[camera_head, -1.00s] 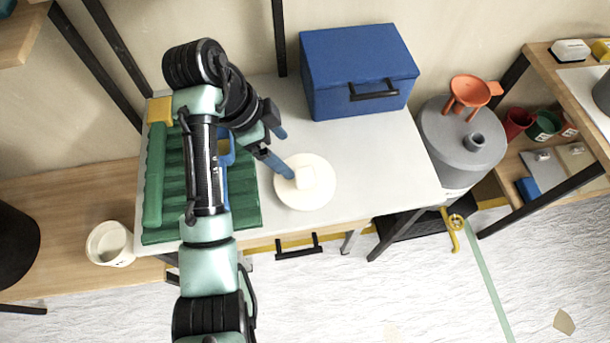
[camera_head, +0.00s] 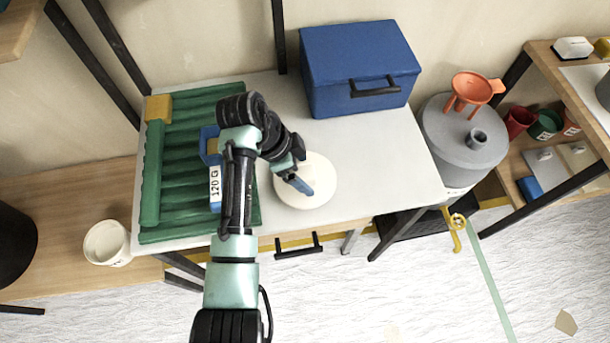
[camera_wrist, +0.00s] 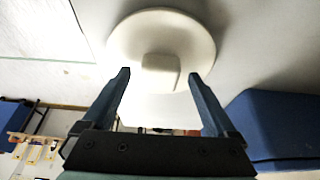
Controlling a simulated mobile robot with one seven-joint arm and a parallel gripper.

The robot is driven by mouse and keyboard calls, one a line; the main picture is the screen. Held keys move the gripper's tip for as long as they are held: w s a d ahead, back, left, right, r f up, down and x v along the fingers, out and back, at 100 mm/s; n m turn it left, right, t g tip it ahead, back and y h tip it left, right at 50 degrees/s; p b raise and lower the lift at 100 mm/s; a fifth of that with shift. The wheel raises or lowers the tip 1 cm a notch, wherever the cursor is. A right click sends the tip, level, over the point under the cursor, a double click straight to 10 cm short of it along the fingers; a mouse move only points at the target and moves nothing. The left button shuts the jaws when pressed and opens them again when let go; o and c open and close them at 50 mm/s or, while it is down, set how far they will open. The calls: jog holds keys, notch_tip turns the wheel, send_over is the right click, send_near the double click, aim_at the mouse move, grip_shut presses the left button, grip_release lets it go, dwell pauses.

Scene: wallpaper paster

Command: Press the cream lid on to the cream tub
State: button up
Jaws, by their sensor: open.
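The cream lid (camera_head: 320,171) is a round disc lying on the grey table top, to the right of the green ribbed tray. It also shows in the wrist view (camera_wrist: 125,38), with its blocky cream knob (camera_wrist: 160,75) up. My gripper (camera_head: 304,187) is open over the lid. In the wrist view its two blue fingers stand on either side of the knob, with a gap visible on each side. In the head view the fingers hide most of the knob. The cream tub (camera_head: 107,255) stands upright and open-topped on the lower wooden bench, left of the table.
The green ribbed tray (camera_head: 150,190) fills the table's left side, with a blue item labelled 120 G (camera_head: 214,190) beside my arm. A blue box (camera_head: 355,65) stands at the back. A grey drum (camera_head: 460,145) stands to the right. The table's right front is clear.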

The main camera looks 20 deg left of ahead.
jog(key=c, duration=1.4)
jog(key=shift+r, duration=0.1)
jog(key=shift+c, duration=0.2)
